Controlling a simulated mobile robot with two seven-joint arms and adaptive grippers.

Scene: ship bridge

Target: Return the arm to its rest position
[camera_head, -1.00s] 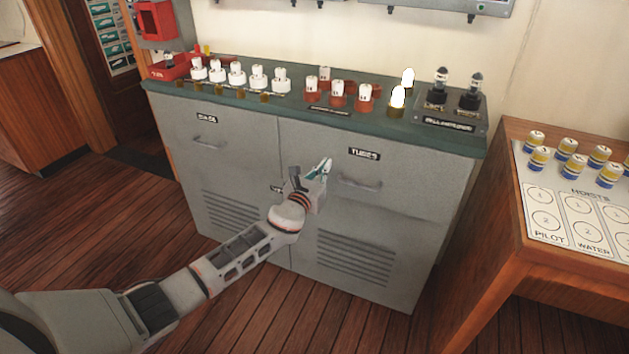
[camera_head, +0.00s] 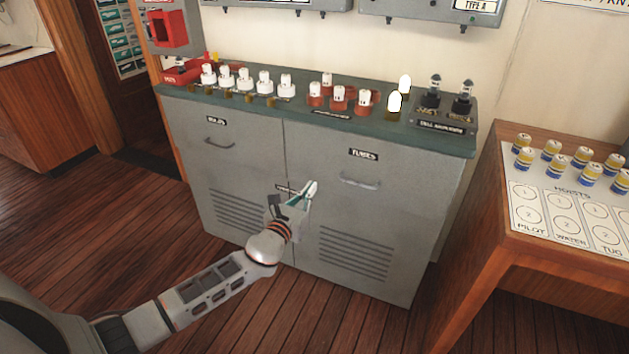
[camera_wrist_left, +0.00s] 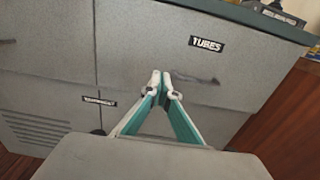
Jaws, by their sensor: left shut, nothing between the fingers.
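My left arm comes in from the lower left of the head view. Its gripper (camera_head: 305,192) is in front of the grey cabinet (camera_head: 240,165), below and left of the drawer labelled TUBES. The gripper is shut with nothing between its fingers. In the left wrist view the closed fingertips (camera_wrist_left: 162,80) meet in front of the cabinet face (camera_wrist_left: 140,55), below the TUBES label (camera_wrist_left: 206,46). I cannot tell how far the fingertips are from the cabinet. My right gripper is in neither view.
White-based and red-based tubes (camera_head: 340,98) and glowing bulbs (camera_head: 395,102) stand on the green cabinet top (camera_head: 300,119). A wooden table (camera_head: 480,262) with a HOISTS board (camera_head: 540,226) and several blue-yellow cylinders is at right. The wooden floor (camera_head: 110,235) at left is clear.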

